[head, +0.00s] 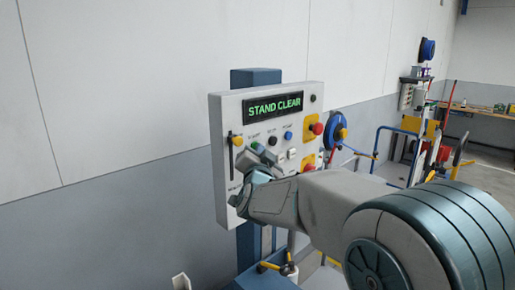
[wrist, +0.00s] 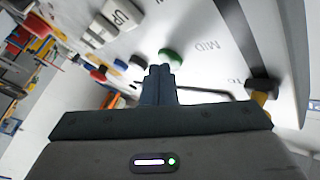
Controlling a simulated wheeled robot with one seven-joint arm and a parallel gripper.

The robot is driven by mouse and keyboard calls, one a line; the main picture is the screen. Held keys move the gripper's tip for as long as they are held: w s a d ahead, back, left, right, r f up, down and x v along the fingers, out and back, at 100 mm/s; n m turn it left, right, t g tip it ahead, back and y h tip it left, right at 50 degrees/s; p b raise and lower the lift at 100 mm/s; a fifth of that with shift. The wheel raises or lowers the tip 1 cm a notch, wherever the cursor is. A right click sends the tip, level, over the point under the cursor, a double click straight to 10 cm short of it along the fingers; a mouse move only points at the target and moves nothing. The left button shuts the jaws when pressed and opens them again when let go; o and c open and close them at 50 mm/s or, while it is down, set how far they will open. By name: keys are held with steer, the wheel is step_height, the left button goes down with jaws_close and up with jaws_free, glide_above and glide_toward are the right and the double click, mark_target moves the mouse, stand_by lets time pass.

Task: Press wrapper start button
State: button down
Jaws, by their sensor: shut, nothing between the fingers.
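A pale control panel (head: 222,150) stands on a blue post. Its lit display (head: 273,106) reads STAND CLEAR in green. A green button (head: 257,147) sits on the panel's left half, and it also shows in the wrist view (wrist: 172,55). Its label is too small to confirm as the wrapper start. My gripper (head: 262,158) is shut and empty. In the wrist view the closed fingertips (wrist: 160,70) are right at the green button's edge, partly covering it. I cannot tell whether they touch it.
A lower red button (head: 308,168) is beside my arm. A wall is behind the panel.

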steer(key=shift+s+d+b, duration=0.6)
steer(key=shift+d+b, duration=0.05)
steer(key=shift+b, duration=0.05)
